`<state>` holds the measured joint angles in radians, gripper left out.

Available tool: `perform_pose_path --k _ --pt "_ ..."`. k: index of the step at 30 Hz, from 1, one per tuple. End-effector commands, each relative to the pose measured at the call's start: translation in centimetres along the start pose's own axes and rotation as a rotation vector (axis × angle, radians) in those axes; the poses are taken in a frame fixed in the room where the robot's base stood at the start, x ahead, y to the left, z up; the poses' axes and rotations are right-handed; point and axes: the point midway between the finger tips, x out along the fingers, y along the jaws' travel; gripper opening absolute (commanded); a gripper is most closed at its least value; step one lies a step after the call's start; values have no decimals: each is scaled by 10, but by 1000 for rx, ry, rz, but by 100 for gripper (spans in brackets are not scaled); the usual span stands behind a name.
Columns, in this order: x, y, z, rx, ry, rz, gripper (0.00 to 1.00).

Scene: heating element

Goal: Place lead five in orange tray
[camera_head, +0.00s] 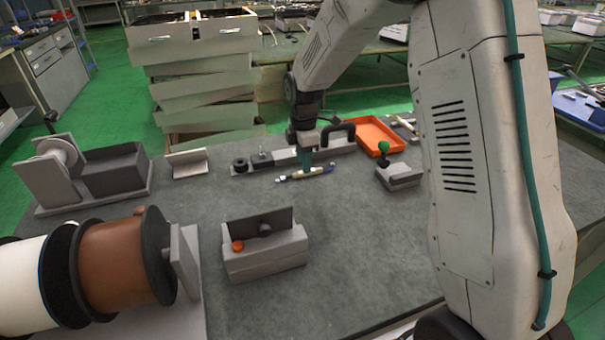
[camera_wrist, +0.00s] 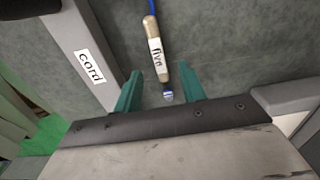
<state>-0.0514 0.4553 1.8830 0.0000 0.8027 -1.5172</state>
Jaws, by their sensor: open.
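Lead five is a beige, rod-like piece with a white "five" label and blue ends. In the wrist view lead five (camera_wrist: 152,30) runs from the top edge down between the fingertips. In the head view lead five (camera_head: 318,171) lies on the grey bench top. My gripper (camera_wrist: 158,80) has green fingers, open on either side of the lead's lower end; I cannot tell whether they touch it. In the head view my gripper (camera_head: 304,160) points down over the lead. The orange tray (camera_head: 372,131) is to the right, behind the gripper, and looks empty.
A grey fixture bar labelled "cord" (camera_wrist: 90,66) lies left of the fingers. A green-knobbed lever block (camera_head: 400,176) stands right of the lead. A grey box (camera_head: 264,258) and large spools (camera_head: 118,262) stand at front left. The bench (camera_head: 345,230) is clear in the middle.

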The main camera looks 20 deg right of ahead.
Motion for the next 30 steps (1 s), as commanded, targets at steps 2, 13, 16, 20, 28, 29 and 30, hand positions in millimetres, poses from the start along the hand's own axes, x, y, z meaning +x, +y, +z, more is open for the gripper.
perform_pose_path --k 2,13,16,20,28,29,30 --pt "15 1 2 1 0 -4 41" --pt "32 1 1 0 0 0 38" --pt "31 1 1 0 0 0 10" --pt "31 1 1 0 0 0 0" --pt "30 1 0 -1 0 0 0" --pt "29 1 0 -1 0 0 0" --pt "27 2 0 -1 0 1 0"
